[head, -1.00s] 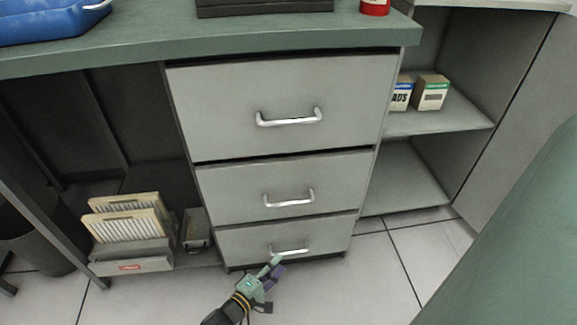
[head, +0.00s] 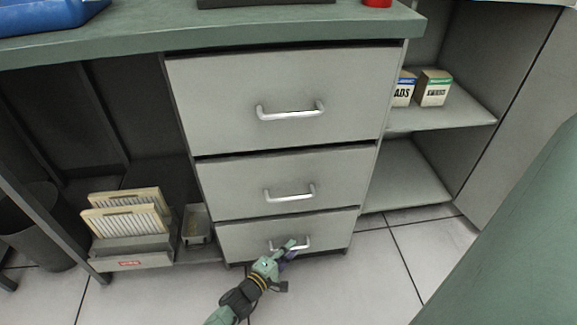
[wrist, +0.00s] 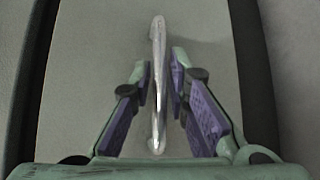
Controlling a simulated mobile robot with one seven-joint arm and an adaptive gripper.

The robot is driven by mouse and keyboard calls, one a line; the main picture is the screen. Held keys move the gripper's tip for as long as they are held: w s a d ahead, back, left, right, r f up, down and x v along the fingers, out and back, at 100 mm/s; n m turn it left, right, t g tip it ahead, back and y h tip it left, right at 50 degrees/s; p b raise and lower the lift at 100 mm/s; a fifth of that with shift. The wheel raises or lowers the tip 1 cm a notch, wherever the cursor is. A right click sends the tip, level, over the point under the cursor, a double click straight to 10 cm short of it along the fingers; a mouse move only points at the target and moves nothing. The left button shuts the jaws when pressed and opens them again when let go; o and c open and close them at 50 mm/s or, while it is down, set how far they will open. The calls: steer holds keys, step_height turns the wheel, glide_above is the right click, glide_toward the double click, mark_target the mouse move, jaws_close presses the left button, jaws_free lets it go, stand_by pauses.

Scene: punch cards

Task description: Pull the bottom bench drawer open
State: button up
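The bottom bench drawer (head: 240,238) is the lowest of three grey drawers under the green bench top, and its front sits flush with the others. Its silver bar handle (head: 302,241) is partly hidden by my gripper (head: 290,247) in the head view. In the wrist view the handle (wrist: 158,85) runs upright between the two purple-padded fingers of my gripper (wrist: 160,75). The fingers are open, one on each side of the bar. A gap shows on the left side, and the right fingertip is closer to the bar.
The middle drawer (head: 240,190) and top drawer (head: 230,95) above are shut. A filing box with cards (head: 130,225) stands at the left, beside a small grey tray (head: 197,225). Open shelves (head: 440,115) with small boxes are at the right. The tiled floor in front is clear.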

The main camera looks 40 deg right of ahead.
jaws_close()
stand_by(0.5)
